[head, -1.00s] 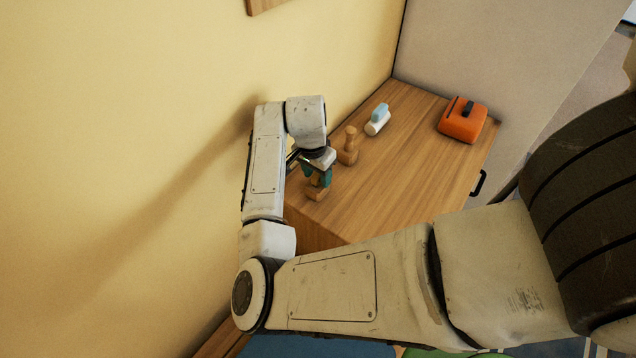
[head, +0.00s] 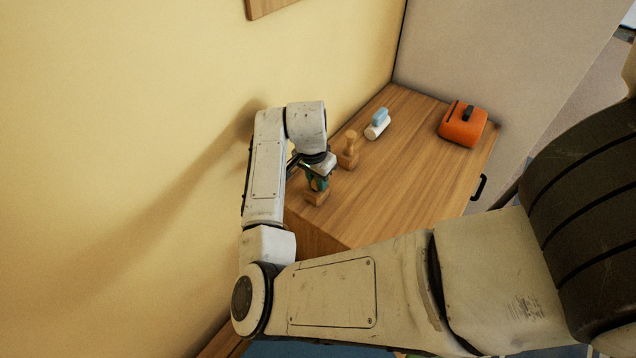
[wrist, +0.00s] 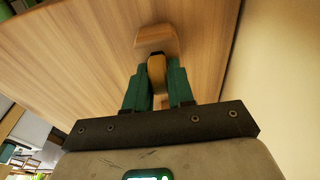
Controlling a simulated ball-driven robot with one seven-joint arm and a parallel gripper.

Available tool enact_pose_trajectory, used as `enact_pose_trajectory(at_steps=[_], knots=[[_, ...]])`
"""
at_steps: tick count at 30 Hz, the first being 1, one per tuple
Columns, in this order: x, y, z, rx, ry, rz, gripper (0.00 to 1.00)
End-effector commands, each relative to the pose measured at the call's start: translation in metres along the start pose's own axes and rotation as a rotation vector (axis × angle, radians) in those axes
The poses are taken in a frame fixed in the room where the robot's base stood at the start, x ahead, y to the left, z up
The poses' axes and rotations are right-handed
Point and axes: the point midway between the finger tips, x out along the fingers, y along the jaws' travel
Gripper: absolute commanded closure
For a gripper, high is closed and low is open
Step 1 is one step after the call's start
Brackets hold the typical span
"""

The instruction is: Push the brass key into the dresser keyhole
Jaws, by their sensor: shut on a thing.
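My gripper (head: 317,182) has green fingers and is at the near left end of the wooden dresser top (head: 420,170). It also shows in the wrist view (wrist: 156,90). It is shut on the upright handle of a wooden stamp-like piece (head: 316,198); in the wrist view its tan handle (wrist: 157,68) is between the fingers, with the wider wooden base (wrist: 157,40) beyond. The base appears to be at the dresser top; I cannot tell whether it touches. I see no brass key and no keyhole.
A similar wooden piece (head: 349,152) stands just behind my gripper. Farther back lie a white and blue item (head: 378,124) and an orange box with a dark handle (head: 463,127). The yellow wall (head: 130,120) is close on the left.

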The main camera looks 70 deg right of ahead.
Motion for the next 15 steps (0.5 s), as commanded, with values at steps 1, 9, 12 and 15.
enact_pose_trajectory(at_steps=[1, 9, 12, 15], knots=[[0.0, 0.0, 0.0, 0.0, 0.0, 0.0, 1.0], [-0.0001, 0.0, -0.0001, 0.0, 0.0, 0.0, 1.0], [-0.001, 0.0, -0.0002, 0.0, 0.0, 0.0, 1.0], [-0.004, 0.0, -0.0007, 0.0, 0.0, 0.0, 1.0]])
